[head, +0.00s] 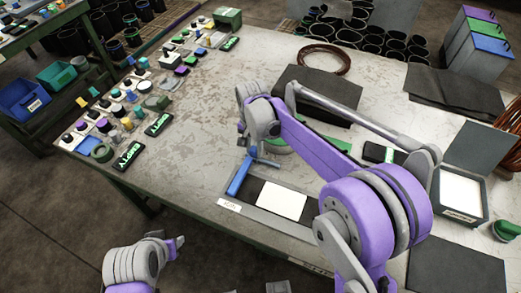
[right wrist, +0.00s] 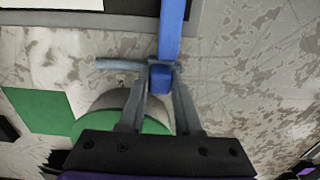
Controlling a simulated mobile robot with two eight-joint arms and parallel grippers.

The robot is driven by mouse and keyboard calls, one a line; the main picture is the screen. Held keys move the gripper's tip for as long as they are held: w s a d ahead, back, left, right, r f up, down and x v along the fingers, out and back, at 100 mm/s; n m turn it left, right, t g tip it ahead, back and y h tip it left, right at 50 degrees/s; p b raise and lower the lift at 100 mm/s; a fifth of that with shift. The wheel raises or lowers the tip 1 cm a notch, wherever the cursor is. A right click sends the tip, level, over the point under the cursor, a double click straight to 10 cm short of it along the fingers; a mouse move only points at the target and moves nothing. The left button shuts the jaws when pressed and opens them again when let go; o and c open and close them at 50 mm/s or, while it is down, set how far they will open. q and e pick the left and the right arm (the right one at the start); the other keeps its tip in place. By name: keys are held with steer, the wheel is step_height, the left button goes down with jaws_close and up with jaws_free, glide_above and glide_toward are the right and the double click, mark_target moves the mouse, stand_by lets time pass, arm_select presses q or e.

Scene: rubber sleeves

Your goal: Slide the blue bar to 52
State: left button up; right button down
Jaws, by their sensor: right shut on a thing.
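The blue bar (head: 239,176) lies along the left edge of a dark board (head: 253,188) with a white sheet (head: 282,200) on it. In the right wrist view the bar (right wrist: 171,30) runs up from a blue block between my fingers. My right gripper (right wrist: 160,80) is shut on this blue end of the bar. In the head view the right gripper (head: 255,155) is at the bar's far end, partly hidden by my arm. My left gripper (head: 178,244) is off the table at lower left; its jaw opening is unclear. No 52 mark is readable.
A small white label (head: 229,205) sits at the table's front edge, its text too small to read. A green round thing (head: 276,143) is close behind the right gripper. An open grey box (head: 461,192) stands at right. The table left of the bar is mostly clear.

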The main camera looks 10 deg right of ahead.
steer(key=shift+w+a, duration=0.1)
steer(key=shift+w, duration=0.05)
steer(key=c, duration=1)
jaws_free()
steer(key=o, duration=0.4)
steer(key=shift+a, duration=0.15)
steer(key=shift+r, duration=0.2)
step_height(320, 180, up, 10)
steer(key=shift+r+p, duration=0.25)
steer(key=shift+p, duration=0.2)
